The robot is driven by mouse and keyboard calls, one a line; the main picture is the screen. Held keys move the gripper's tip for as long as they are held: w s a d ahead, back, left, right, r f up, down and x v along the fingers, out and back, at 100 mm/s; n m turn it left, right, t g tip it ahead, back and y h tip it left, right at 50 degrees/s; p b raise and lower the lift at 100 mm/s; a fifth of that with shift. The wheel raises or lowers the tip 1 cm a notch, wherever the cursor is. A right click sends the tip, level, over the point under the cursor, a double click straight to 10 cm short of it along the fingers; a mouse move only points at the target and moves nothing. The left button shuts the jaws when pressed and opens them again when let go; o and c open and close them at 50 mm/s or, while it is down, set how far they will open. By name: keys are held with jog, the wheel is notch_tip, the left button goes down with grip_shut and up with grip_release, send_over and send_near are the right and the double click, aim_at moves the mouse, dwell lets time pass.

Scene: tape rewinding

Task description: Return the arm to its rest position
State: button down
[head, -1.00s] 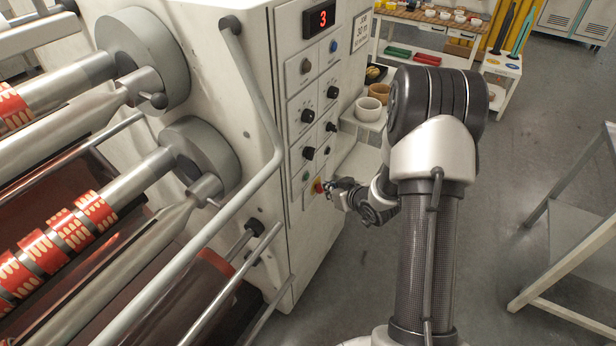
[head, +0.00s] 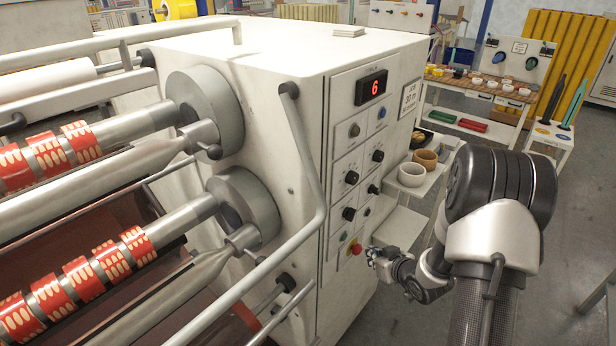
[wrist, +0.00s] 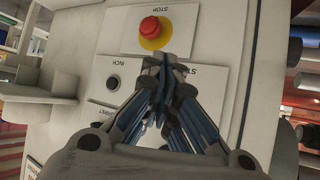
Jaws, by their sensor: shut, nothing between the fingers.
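My gripper (head: 374,254) is in front of the lower control panel of the white rewinding machine, close to the red stop button (head: 355,249). In the wrist view my gripper (wrist: 165,62) is shut and empty. The red stop button on its yellow ring (wrist: 152,30) sits just beyond the fingertips; I cannot tell whether they touch the panel. A dark inch button (wrist: 113,83) is left of the fingers. In the head view my arm (head: 490,235) is bent, reaching in from the right. The display (head: 371,86) reads 6.
Rolls with red printed tape (head: 85,279) lie on shafts at left. A bent grey rail (head: 309,150) runs in front of the machine. Bowls (head: 411,174) stand on a side shelf beside the panel. A workbench (head: 475,92) is behind. Floor at the right is mostly clear.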

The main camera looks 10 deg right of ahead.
jog(key=s+a+r+g+h, duration=0.1)
jog(key=s+a+r, duration=0.15)
jog(key=r, duration=0.45)
jog(key=s+a+r+m+g+h, duration=0.1)
jog(key=s+r+h, duration=0.15)
jog(key=r, duration=0.35)
jog(key=s+a+r+g+h, duration=0.1)
jog(key=s+r, duration=0.3)
jog(key=r, duration=0.3)
jog(key=s+a+r+g+y, duration=0.1)
jog(key=s+a+r, duration=0.1)
jog(key=s+a, duration=0.4)
jog(key=s+a+r+g+y, duration=0.2)
jog(key=s+a, duration=0.4)
jog(key=s, duration=1)
jog(key=shift+s+a+r+m, duration=0.3)
jog(key=shift+s+a+r, duration=0.1)
jog(key=shift+r, duration=0.3)
dwell(3.1)
